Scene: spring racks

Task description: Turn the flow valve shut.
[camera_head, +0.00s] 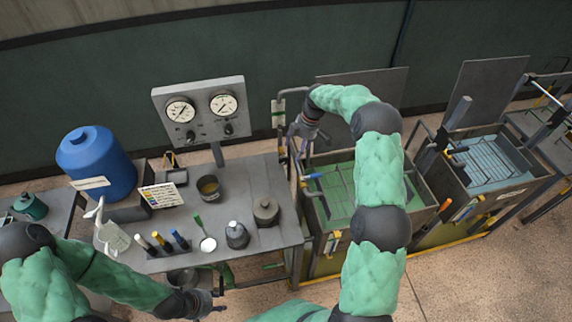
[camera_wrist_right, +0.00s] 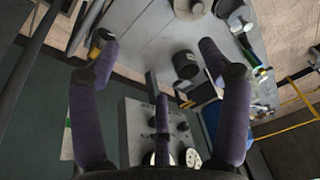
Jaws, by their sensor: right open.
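A small blue-handled fitting (camera_head: 313,176) sits at the left rim of the green-liquid tank (camera_head: 345,207); it may be the flow valve, but I cannot tell for sure. My right gripper (camera_head: 309,138) is above and behind this fitting, over the tank's back left corner, and apart from it. In the right wrist view its purple fingers (camera_wrist_right: 157,75) are spread with nothing held between them. A yellow part (camera_wrist_right: 103,36) shows partly behind one finger there. My left gripper (camera_head: 210,300) is low in front of the bench; its finger opening is too small to judge.
A panel with two gauges (camera_head: 198,107) stands at the back of the grey bench (camera_head: 262,178), left of my right gripper. A vertical pipe (camera_head: 279,112) rises close beside it. A second tank (camera_head: 490,165) stands at right.

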